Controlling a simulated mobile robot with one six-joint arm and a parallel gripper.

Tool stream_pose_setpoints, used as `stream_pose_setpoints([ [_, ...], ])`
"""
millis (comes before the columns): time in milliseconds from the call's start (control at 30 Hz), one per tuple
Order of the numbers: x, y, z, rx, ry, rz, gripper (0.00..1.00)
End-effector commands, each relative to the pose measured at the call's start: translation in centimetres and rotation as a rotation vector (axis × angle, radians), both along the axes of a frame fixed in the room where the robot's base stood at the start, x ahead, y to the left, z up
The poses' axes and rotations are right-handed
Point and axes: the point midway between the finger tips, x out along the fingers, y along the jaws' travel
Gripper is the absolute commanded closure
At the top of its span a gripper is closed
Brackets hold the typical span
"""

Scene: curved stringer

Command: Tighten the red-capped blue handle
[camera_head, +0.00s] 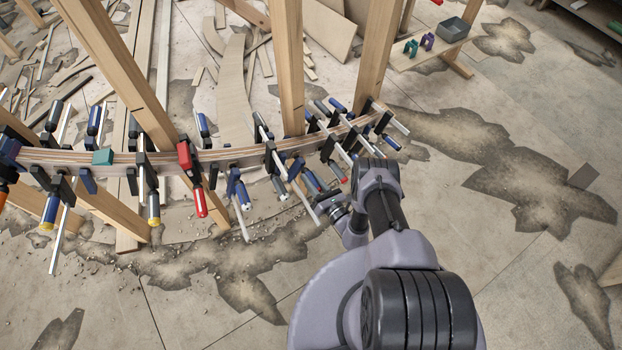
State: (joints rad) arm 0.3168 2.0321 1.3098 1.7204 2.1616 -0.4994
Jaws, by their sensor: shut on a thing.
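Bar clamps with dark blue handles line a curved laminated wooden stringer (235,154). My gripper (322,200) is at the lower ends of the handles right of the middle. It is shut at the end of a blue handle (311,181); my fingers and wrist hide that end, so I cannot tell its cap colour. Just right of it, a blue handle with a red cap (338,173) hangs below the stringer, its red end showing close beside my wrist. The jaws are small and partly hidden here.
A red clamp (186,158) with a red handle and several other clamps crowd the stringer to the left. Wooden posts (289,65) stand behind it. A low bench (425,52) holds a grey bin (453,29).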

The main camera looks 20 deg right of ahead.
Motion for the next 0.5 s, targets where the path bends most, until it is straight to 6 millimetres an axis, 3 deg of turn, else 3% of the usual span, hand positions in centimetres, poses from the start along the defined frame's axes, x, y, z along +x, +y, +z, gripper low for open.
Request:
stream_pose_setpoints([
  [500,0.20,-0.18,0.07,0.334,0.093,0.055,1.00],
])
